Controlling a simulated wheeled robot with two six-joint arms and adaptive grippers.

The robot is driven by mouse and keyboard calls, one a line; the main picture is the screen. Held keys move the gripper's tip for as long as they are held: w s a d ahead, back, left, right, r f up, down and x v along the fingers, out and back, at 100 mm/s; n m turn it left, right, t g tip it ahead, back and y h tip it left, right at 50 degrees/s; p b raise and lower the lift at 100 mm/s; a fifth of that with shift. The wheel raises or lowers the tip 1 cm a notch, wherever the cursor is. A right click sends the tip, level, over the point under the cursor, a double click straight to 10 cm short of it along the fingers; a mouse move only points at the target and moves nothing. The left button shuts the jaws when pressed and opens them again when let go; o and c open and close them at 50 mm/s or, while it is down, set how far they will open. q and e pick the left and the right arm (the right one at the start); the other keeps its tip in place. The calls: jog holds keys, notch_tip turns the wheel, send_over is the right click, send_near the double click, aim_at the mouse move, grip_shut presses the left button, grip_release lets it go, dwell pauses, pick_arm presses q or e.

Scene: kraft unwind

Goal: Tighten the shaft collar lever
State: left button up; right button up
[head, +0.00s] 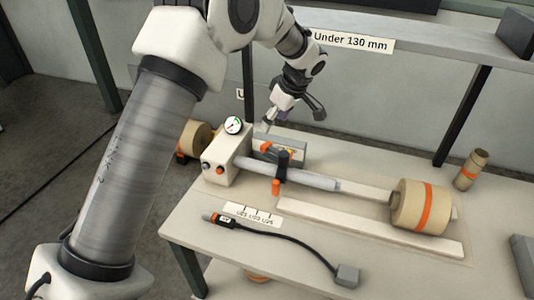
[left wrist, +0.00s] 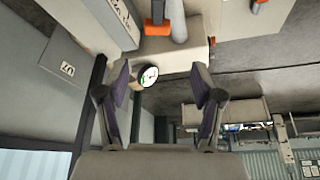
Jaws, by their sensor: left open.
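A grey shaft (head: 315,179) runs right from a white housing (head: 225,160) on the bench. A dark collar (head: 283,163) sits around the shaft near the housing, with an orange part (head: 276,187) at its lower end; which piece is the lever I cannot tell surely. My left gripper (head: 293,115) is open and empty, above and behind the housing and collar, touching neither. In the left wrist view its two fingers (left wrist: 161,70) stand wide apart, a gauge (left wrist: 151,75) showing between them. The shaft (left wrist: 179,22) and an orange part (left wrist: 158,28) show at the top. My right gripper is out of view.
A brown roll with an orange band (head: 420,207) lies at the right on the bench (head: 220,250). A corded tool (head: 225,221) and grey block (head: 347,275) lie in front. A shelf with a sign (head: 350,41) hangs behind. A small brown roll (head: 472,168) stands at right.

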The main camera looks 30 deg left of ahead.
aim_at(266, 144)
pick_arm(q)
jog(key=f, duration=0.1)
jog(key=f+b, duration=0.1)
jog(key=shift+w+f, duration=0.3)
jog(key=shift+f, duration=0.05)
jog(key=shift+w+f, duration=0.2)
jog(key=shift+a+f+p, duration=0.15)
jog(key=shift+p, duration=0.15)
jog(key=p+x, duration=0.1)
jog(key=x, duration=0.6)
jog(key=shift+s+p, duration=0.2)
jog(key=shift+p, duration=0.15)
jog(key=shift+s, duration=0.1)
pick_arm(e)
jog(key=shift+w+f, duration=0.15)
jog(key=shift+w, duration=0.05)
pick_arm(q)
grip_shut()
